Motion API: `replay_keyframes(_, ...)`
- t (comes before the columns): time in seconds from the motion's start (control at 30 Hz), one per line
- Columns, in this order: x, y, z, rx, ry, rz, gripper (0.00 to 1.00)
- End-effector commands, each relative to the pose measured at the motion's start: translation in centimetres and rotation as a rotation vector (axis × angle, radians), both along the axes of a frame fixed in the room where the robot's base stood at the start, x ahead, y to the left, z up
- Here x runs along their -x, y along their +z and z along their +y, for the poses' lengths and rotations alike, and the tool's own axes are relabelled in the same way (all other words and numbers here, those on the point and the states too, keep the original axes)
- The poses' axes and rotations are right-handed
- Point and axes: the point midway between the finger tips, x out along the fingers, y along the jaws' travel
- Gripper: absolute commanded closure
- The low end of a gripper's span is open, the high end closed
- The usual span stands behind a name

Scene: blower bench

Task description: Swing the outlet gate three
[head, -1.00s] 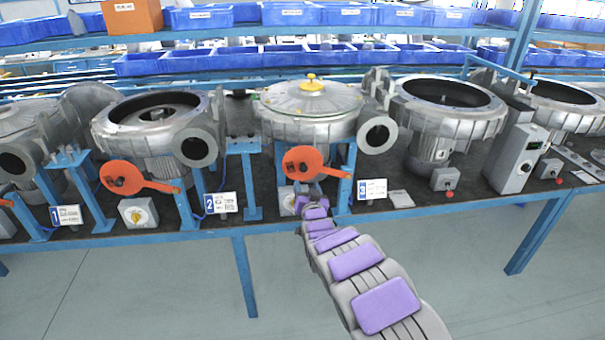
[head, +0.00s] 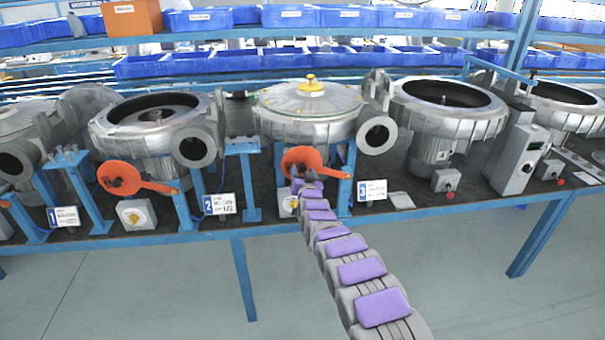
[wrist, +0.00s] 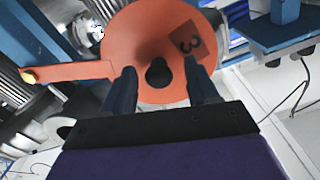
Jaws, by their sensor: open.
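Outlet gate three (head: 303,158) is an orange disc with a side arm, at the front of the middle blower beside the number 3 sign (head: 372,190). Contact cannot be told. In the head view my gripper (head: 307,182) is small and overlaps the disc's lower part.
Another orange gate (head: 122,178) is at the left blower, near sign 2 (head: 219,204). A grey switch box with a yellow knob (head: 137,214) sits on the bench. Blue posts (head: 345,180) stand around the gate. A grey control box (head: 517,158) is at the right.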

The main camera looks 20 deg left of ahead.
Motion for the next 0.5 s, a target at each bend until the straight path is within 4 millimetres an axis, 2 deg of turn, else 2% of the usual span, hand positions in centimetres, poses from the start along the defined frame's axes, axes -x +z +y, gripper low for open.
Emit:
replay_keyframes(0.2,-0.88,-0.29,0.43,0.003,-0.001,0.002,0.41)
replay_keyframes(0.5,-1.21,-0.07,0.57,0.004,-0.001,-0.001,0.41)
